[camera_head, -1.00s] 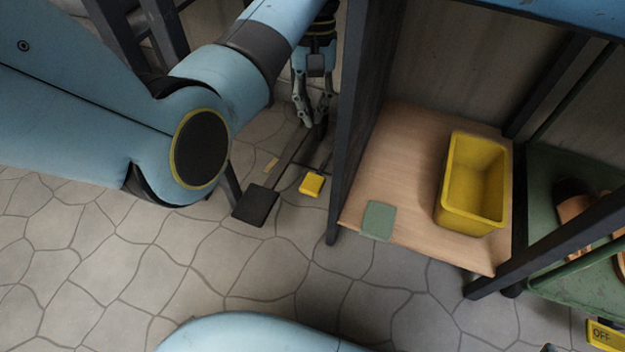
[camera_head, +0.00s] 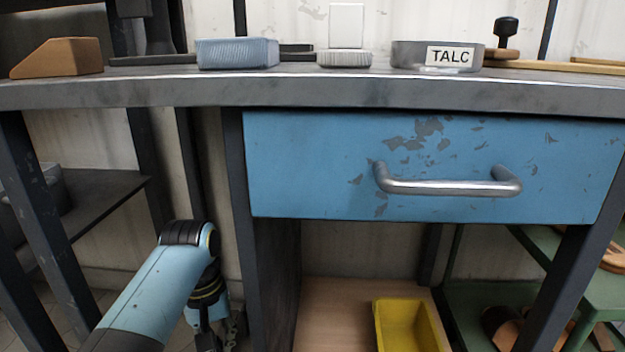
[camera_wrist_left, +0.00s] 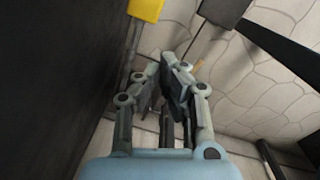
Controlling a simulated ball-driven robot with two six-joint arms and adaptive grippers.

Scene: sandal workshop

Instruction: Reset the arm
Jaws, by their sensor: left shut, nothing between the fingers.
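My left arm comes in from the lower left of the head view, and my left gripper (camera_head: 218,338) hangs low beside the dark left side of the workbench (camera_head: 262,290). Its fingertips are partly cut off by the lower edge there. In the left wrist view the fingers (camera_wrist_left: 172,80) are together with nothing between them. Beyond them are the stone floor (camera_wrist_left: 270,85), a yellow piece (camera_wrist_left: 146,9) and a dark flat pedal-like piece (camera_wrist_left: 224,10). My right gripper is in neither view.
A blue drawer (camera_head: 310,165) with a metal handle (camera_head: 447,186) sits closed under the bench top (camera_head: 300,94). A yellow bin (camera_head: 408,325) stands on the wooden lower shelf (camera_head: 335,300). A dark side shelf (camera_head: 95,205) is at left, a green rack (camera_head: 605,290) at right.

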